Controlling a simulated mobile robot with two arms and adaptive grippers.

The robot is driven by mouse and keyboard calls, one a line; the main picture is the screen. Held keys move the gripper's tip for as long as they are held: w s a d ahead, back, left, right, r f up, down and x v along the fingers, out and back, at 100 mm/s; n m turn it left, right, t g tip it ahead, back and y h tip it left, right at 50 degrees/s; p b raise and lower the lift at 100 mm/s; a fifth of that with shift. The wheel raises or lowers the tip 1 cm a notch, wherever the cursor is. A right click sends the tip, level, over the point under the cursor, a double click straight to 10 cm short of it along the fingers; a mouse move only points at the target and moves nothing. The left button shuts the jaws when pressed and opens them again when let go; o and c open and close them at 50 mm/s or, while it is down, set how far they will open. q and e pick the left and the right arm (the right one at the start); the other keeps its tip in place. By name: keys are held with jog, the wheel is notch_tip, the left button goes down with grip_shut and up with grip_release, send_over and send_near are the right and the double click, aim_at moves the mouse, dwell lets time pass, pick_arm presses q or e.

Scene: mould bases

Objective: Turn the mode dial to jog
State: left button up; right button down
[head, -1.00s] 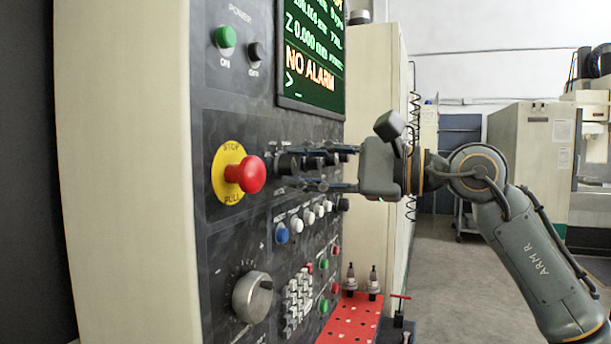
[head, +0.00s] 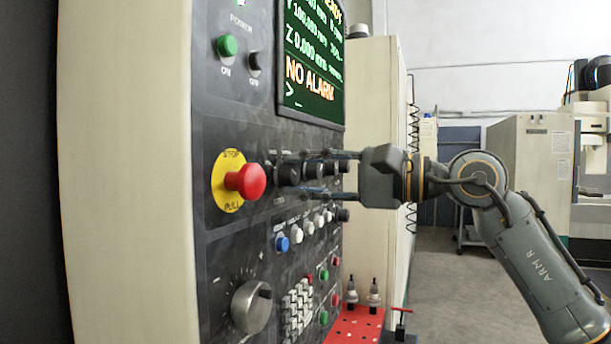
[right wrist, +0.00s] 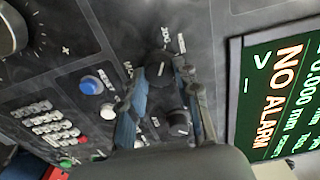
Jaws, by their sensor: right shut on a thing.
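The machine's control panel (head: 225,300) fills the left of the head view. My right gripper (head: 306,172) comes in from the right, its two fingers shut around a black mode dial (head: 314,173). In the right wrist view the gripper (right wrist: 163,78) has one finger on each side of the dial (right wrist: 160,76). A short white pointer line shows on the dial's face, and a JOG label (right wrist: 166,38) is printed beside it on the panel. The pointer's exact setting is hard to read. My left gripper is not in view.
The red stop button (head: 246,181) juts out left of the gripper. Another black knob (right wrist: 179,122) sits close to the fingers. Coloured push buttons (head: 297,236) and a large grey dial (head: 252,305) are below. A screen (head: 312,62) reading NO ALARM is above.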

jog(key=c, duration=1)
grip_release()
jog(key=shift+o, duration=0.2)
jog(key=v, duration=1.2)
